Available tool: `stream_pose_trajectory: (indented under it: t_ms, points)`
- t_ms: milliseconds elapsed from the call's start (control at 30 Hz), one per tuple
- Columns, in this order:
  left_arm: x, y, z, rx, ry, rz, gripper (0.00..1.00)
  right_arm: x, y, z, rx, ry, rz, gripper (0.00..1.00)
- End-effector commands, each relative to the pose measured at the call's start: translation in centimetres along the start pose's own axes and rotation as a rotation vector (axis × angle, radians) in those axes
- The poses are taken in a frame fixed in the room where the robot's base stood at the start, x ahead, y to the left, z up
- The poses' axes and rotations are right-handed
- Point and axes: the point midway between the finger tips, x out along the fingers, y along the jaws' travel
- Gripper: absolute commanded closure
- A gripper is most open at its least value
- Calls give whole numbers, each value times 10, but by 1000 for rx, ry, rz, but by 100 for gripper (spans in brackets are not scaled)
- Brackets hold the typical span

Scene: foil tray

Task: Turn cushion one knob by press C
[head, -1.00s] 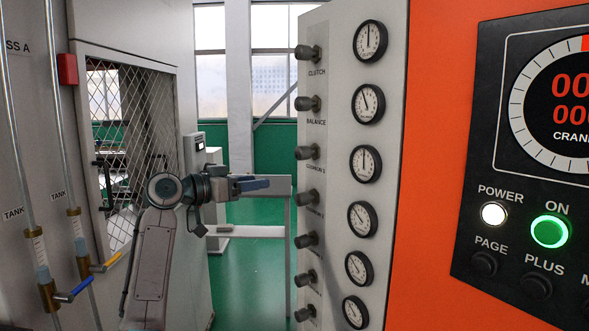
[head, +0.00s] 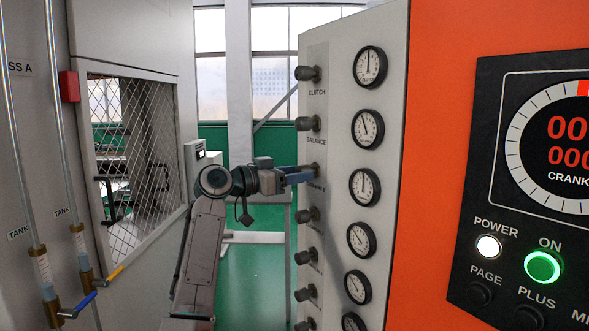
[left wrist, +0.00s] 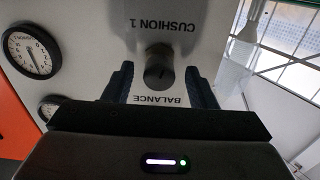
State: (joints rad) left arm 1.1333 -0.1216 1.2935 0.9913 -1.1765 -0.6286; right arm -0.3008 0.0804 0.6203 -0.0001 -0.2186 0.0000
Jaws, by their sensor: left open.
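The cushion 1 knob (head: 313,170) is a dark grey cylinder, third from the top in the panel's knob column and partly covered by my left gripper. In the left wrist view the knob (left wrist: 159,68) stands between the upside-down labels CUSHION 1 and BALANCE. My left gripper (head: 303,177) is open at the panel. In the left wrist view its two dark blue fingers lie on either side of the knob, with a gap showing at each side. The dial gauge beside this knob (head: 365,187) has its needle pointing nearly straight up. My right gripper is not in view.
The balance knob (head: 308,123) is just above, and another knob (head: 307,215) is just below. An orange panel with a black control box (head: 490,200) is at the right. A mesh window (head: 130,150) and tubes with valves are at the left.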

Motion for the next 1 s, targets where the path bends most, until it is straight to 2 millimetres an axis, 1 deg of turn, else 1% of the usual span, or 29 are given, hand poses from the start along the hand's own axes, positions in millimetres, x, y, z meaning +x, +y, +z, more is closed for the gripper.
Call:
stream_pose_trajectory:
  t_ms: [267, 367, 400, 467, 500, 767, 1000]
  points:
    - [2, 0, 0, 1, 0, 0, 48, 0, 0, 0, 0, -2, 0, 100]
    - [2, 0, 0, 0, 0, 0, 66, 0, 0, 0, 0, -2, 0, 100]
    - [2, 0, 0, 0, 0, 0, 74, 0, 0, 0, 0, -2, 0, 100]
    - [2, 0, 0, 0, 0, 0, 86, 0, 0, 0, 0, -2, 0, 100]
    - [2, 0, 0, 0, 0, 0, 93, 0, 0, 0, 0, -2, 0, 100]
    - [2, 0, 0, -19, 0, 0, 93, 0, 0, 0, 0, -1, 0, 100]
    - [2, 0, 0, -125, -1, 0, 93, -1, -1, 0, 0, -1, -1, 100]
